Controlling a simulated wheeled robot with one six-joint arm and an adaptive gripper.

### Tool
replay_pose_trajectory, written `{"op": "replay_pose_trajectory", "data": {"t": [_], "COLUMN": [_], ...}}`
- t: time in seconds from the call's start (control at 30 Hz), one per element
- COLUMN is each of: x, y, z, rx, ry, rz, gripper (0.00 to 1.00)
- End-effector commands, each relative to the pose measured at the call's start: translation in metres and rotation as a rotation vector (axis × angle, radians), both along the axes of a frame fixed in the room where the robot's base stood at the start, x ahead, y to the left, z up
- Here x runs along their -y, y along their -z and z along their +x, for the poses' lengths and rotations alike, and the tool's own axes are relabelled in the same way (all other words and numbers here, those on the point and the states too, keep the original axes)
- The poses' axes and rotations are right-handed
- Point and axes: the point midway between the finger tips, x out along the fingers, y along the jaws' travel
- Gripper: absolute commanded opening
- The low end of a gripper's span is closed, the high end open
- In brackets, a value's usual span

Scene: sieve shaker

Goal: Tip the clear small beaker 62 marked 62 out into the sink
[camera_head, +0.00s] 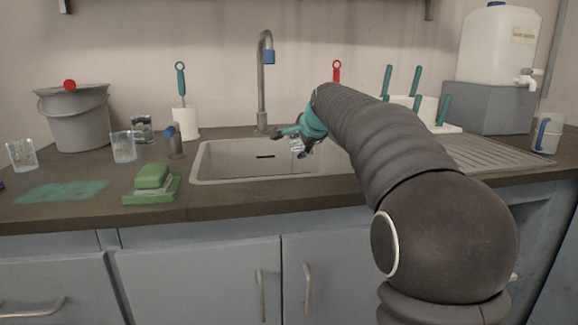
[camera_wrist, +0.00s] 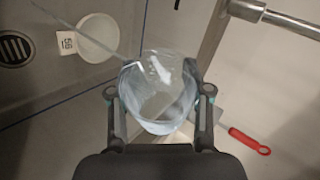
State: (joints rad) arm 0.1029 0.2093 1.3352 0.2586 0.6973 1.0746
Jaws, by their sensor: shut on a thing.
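My gripper (camera_head: 305,148) is over the right part of the sink basin (camera_head: 222,162). In the wrist view my gripper (camera_wrist: 160,100) is shut on a clear beaker (camera_wrist: 158,92), with one finger on each side of it. In the camera_head view only a small part of this beaker (camera_head: 298,147) shows, below the teal part of my gripper. I cannot read its mark, and its exact tilt and contents are not clear. A dark slotted grille (camera_wrist: 15,48) shows at the wrist view's left edge.
The tap (camera_head: 262,85) rises behind the sink, close to my gripper's left. A pale disc (camera_wrist: 97,38) with a small label lies beyond the beaker. Clear beakers (camera_head: 123,147), a green soap dish (camera_head: 152,190) and a grey bucket (camera_head: 78,122) stand left. A ribbed drainboard (camera_head: 492,152) lies right.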

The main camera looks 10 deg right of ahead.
Motion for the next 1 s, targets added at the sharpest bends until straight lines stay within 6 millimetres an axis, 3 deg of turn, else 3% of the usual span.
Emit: {"op": "replay_pose_trajectory", "data": {"t": [0.7,1.0], "x": [-0.001,0.015], "y": [-0.003,0.004], "z": [0.000,0.008], "rx": [0.039,-0.121], "ry": [-0.001,0.005], "rz": [-0.066,0.207], "gripper": [0.07,0.07]}}
